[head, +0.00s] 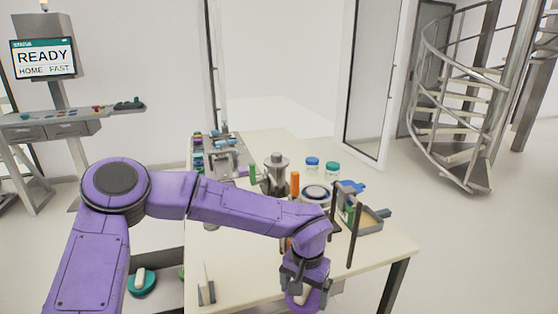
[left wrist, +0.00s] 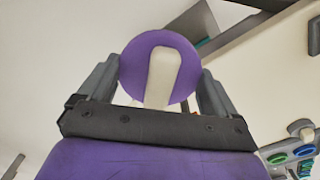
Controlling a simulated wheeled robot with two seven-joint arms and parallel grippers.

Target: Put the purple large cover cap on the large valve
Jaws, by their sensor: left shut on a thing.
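The purple cover cap (left wrist: 145,62) is a round disc with a pale upright handle, and it shows ahead of my left wrist. My left gripper (left wrist: 158,85) is shut on that handle, with one finger on each side. In the head view my left gripper (head: 303,280) points down over the front part of the table, and the cap (head: 312,301) shows low at the picture's bottom edge. I cannot tell for sure which thing is the large valve. A grey metal fitting (head: 276,172) stands near the middle of the table. My right gripper is not in view.
The pale table (head: 240,278) carries an orange cylinder (head: 294,184), jars with blue (head: 312,161) and teal (head: 333,167) lids, and a tray (head: 372,220) at right. A teal cap with a pale handle (head: 141,281) lies lower left. Dark upright posts stand near my gripper.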

